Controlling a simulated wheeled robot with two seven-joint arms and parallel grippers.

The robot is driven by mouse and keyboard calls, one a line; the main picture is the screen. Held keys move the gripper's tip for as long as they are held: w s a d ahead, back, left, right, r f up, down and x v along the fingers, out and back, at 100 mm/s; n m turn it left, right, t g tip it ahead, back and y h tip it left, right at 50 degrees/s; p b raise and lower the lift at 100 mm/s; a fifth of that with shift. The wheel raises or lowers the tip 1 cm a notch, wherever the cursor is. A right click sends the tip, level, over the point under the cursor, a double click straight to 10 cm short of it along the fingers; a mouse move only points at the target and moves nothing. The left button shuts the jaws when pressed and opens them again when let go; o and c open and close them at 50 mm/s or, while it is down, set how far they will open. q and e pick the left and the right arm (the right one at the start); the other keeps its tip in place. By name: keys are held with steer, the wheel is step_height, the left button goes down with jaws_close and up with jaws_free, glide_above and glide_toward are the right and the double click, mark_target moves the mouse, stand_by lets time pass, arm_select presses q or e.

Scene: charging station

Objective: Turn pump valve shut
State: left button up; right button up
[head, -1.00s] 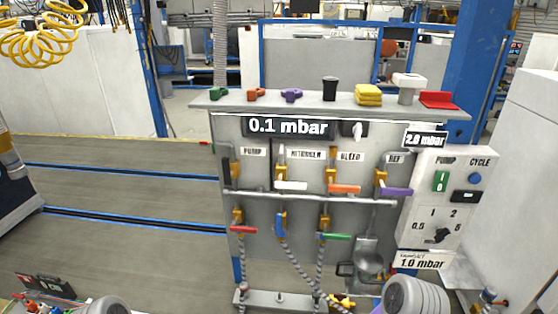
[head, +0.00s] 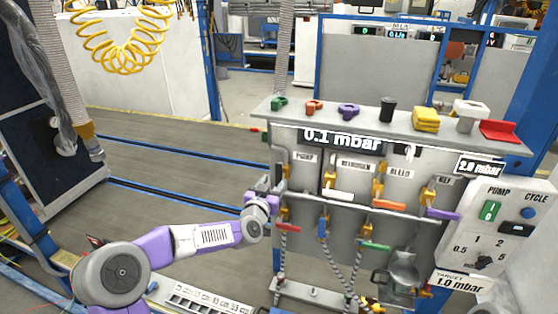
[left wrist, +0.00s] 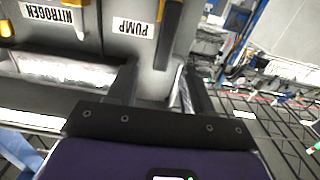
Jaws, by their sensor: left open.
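The pump valve (head: 284,172) is a yellow fitting with a dark handle, left of and below the PUMP label (head: 305,157). My left gripper (head: 271,184) is beside this valve at the panel's left edge. In the left wrist view the picture is upside down. The dark and yellow pump valve (left wrist: 169,36) shows at the top, next to the PUMP label (left wrist: 133,27). The two fingers of my left gripper (left wrist: 158,90) are apart, and the valve's dark handle is beyond them. I cannot tell whether they touch it. My right gripper is out of view.
White-handled (head: 338,196), orange-handled (head: 392,204) and purple-handled (head: 442,213) valves stand to the right. Displays read 0.1 mbar (head: 342,140) and 2.0 mbar (head: 479,167); a target sign (head: 462,282) reads 1.0 mbar. Loose items line the top shelf (head: 365,115). Floor left of the panel is open.

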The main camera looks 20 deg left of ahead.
mark_target(278, 167)
arm_select(q)
steer(key=shift+w+a+r+p, duration=0.1)
steer(key=shift+w+r+p, duration=0.2)
steer(key=shift+w, duration=1)
steer(key=shift+w+d+r+p, duration=0.15)
steer(key=shift+w+p, duration=0.25)
steer(key=shift+w, duration=0.9)
steer(key=shift+w+a+r+p, duration=0.15)
steer(key=shift+w+r+p, duration=0.15)
steer(key=shift+w, duration=1)
jaws_close()
